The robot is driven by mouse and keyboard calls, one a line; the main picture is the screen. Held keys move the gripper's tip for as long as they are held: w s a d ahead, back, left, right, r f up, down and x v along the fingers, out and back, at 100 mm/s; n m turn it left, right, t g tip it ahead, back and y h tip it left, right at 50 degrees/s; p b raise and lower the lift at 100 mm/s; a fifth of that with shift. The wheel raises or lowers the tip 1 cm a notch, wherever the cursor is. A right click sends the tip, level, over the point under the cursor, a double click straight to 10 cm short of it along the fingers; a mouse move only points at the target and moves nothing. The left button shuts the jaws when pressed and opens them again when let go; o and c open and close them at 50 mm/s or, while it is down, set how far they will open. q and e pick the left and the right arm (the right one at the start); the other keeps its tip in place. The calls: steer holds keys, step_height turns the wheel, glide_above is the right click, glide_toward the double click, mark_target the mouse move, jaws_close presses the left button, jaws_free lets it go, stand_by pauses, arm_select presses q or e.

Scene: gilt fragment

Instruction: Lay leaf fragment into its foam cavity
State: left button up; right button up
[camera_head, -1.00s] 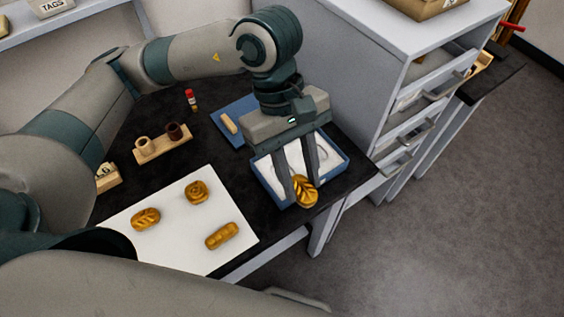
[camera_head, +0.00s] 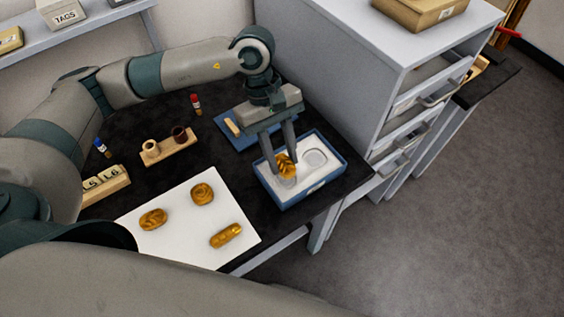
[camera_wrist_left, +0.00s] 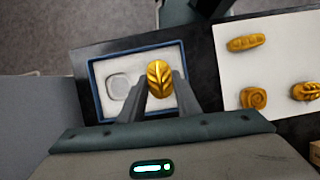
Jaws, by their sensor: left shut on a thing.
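The gold leaf fragment (camera_head: 286,165) is held between the fingers of my left gripper (camera_head: 282,160), over the left part of the blue foam-lined tray (camera_head: 300,195). In the left wrist view the leaf fragment (camera_wrist_left: 160,77) shows its veined face, between the two fingertips. The white foam has an empty rounded cavity (camera_head: 315,158) to the right of the leaf; it also shows in the left wrist view (camera_wrist_left: 118,88). Another cavity outline shows partly beneath the leaf in the head view. I cannot tell whether the leaf touches the foam. My right gripper is not in view.
Three other gold pieces, a leaf-patterned one (camera_head: 153,219), a spiral one (camera_head: 202,193) and a bar (camera_head: 226,235), lie on a white sheet (camera_head: 180,249). A wooden holder (camera_head: 170,148) stands behind. A grey drawer cabinet (camera_head: 385,75) stands close right of the tray.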

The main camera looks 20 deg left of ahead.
mark_target(279, 156)
arm_select(q)
step_height(279, 156, down, 3)
steer(key=shift+f+p, duration=0.1)
steer(key=shift+p, duration=0.95)
steer(key=shift+f, duration=0.3)
steer(key=shift+s+f, duration=0.15)
steer(key=shift+f, duration=0.15)
